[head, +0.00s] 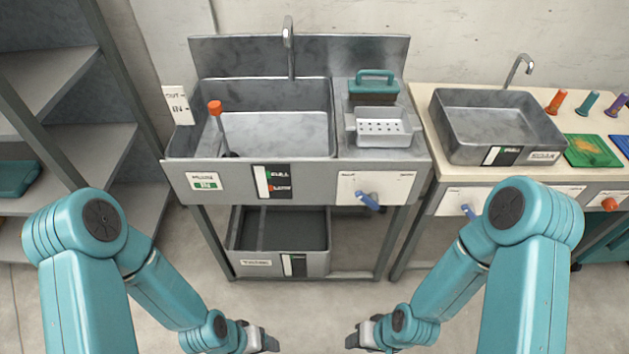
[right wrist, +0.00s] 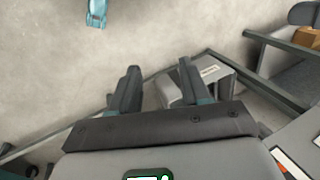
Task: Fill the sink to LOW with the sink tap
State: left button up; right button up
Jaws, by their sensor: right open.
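The grey metal sink (head: 322,130) stands at the back centre in the head view, and its basin looks empty. The sink tap (head: 289,45) rises at its back wall. An orange-topped rod (head: 216,118) stands in the basin's left part. A blue lever (head: 367,201) sits on a white plate at the panel's right. My left gripper (head: 272,342) and my right gripper (head: 352,338) are low in front of the sink, apart from it. The right wrist view shows my right gripper (right wrist: 157,85) open and empty. The left jaws are too small to judge.
A drain rack (head: 384,140) and a teal-handled block (head: 374,83) sit right of the basin. A bin (head: 275,262) is below. A second basin (head: 497,148) with a tap stands on the right bench. Shelves (head: 95,150) stand left. The floor in front is clear.

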jog(key=w+d+r+n+t+h, duration=0.1)
jog(key=w+d+n+t, duration=0.1)
jog(key=w+t, duration=0.35)
jog(key=n+t+h+b, duration=0.5)
jog(key=n+t, duration=0.1)
jog(key=t, duration=0.5)
send_near(360, 197)
jog(key=s+d, duration=0.5)
jog(key=shift+n+t+y, duration=0.45)
jog(key=shift+n+y, duration=0.25)
jog(key=shift+n, duration=0.1)
jog(key=w+a, duration=0.1)
jog(key=w, duration=0.4)
jog(key=w+a, duration=0.1)
jog(key=w, duration=0.4)
jog(key=w+a, duration=0.1)
jog(key=w, duration=0.4)
jog(key=shift+w+a+f, duration=0.3)
jog(key=shift+a+f, duration=0.05)
jog(key=shift+a, duration=0.05)
grip_shut()
